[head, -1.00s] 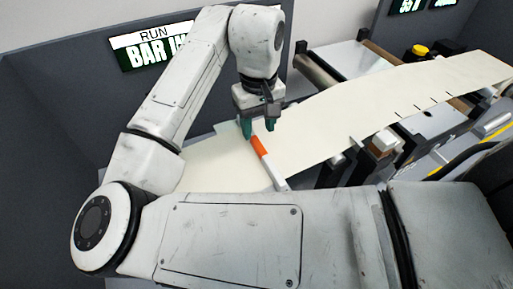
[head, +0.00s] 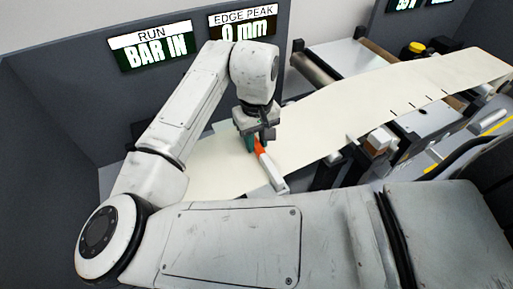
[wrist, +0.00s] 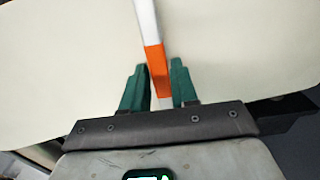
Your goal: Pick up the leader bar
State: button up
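The leader bar (head: 272,172) is a thin white bar with an orange band. It lies over the cream web sheet, its near white end close to the sheet's front edge in the head view. In the wrist view the leader bar (wrist: 154,58) runs up between the two green fingers. My gripper (head: 258,146) is down at the bar's orange part in the head view. In the wrist view my gripper (wrist: 160,68) has one finger on each side of the bar, very close to it. Whether both fingers touch it cannot be told.
The cream web sheet (head: 350,105) stretches right over rollers and brackets. A yellow knob (head: 417,47) is behind. Grey panels with displays reading "BAR IN" (head: 152,52) and "0 mm" (head: 243,29) stand behind my arm.

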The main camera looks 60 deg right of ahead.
grip_shut()
jog(key=shift+r, duration=0.1)
